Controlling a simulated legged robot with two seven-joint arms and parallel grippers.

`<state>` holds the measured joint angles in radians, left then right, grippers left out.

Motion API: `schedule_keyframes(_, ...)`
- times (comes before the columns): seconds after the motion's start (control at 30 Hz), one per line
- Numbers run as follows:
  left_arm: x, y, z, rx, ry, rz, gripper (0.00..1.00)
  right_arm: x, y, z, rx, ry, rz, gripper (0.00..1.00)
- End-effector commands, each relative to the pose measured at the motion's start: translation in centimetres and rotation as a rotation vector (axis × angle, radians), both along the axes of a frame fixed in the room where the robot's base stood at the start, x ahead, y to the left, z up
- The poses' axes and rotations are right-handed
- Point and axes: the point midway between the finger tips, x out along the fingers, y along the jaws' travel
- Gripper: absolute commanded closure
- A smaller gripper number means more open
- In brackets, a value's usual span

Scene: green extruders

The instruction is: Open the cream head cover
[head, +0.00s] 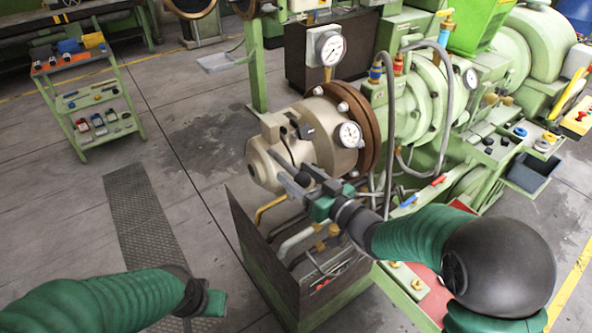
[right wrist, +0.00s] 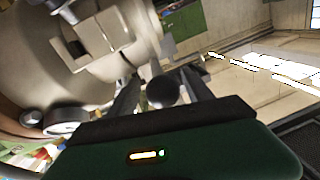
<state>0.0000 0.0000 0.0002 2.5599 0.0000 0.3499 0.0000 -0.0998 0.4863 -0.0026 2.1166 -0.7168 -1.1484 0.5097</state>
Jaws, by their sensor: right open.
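The cream head cover (head: 258,165) is a round, domed end piece at the front of the green extruder, beside a brown flange. It fills the upper left of the right wrist view (right wrist: 45,50). My right gripper (head: 288,168) is open in front of the cover, its fingers pointing at it. In the right wrist view a dark round knob (right wrist: 163,90) shows between the two fingers; whether they touch it I cannot tell. The cover looks closed against the flange. My left gripper (head: 208,300) is low at the left, away from the machine; its fingers are hardly visible.
A pressure gauge (head: 349,135) sits beside the cover, and another (head: 330,48) stands above it. An open dark bin with pipes (head: 270,255) is below the cover. A green tool cart (head: 90,95) stands at the far left. The floor left of the cover is clear.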

Motion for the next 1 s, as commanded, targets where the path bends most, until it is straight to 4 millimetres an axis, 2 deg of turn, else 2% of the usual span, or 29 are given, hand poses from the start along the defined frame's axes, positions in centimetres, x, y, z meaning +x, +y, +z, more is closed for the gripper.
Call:
schedule_keyframes(0.1, 0.0, 0.0, 0.14, 0.0, 0.0, 0.0, 0.64, 0.63, 0.66, 0.01, 0.002, 0.0, 0.001, 0.41)
schedule_keyframes(0.37, -0.01, 0.01, 0.11, 0.0, 0.0, 0.0, 0.64, 0.75, 0.71, 0.0, 0.001, -0.001, 0.0, 0.42)
schedule_keyframes(0.8, -0.01, 0.0, 0.11, 0.0, 0.0, 0.0, 0.64, 0.73, 0.64, 0.0, 0.0, 0.0, -0.001, 1.0)
schedule_keyframes(1.0, -0.01, 0.0, 0.11, 0.0, 0.0, 0.0, 0.64, 0.73, 0.61, -0.02, 0.0, 0.0, -0.001, 1.0)
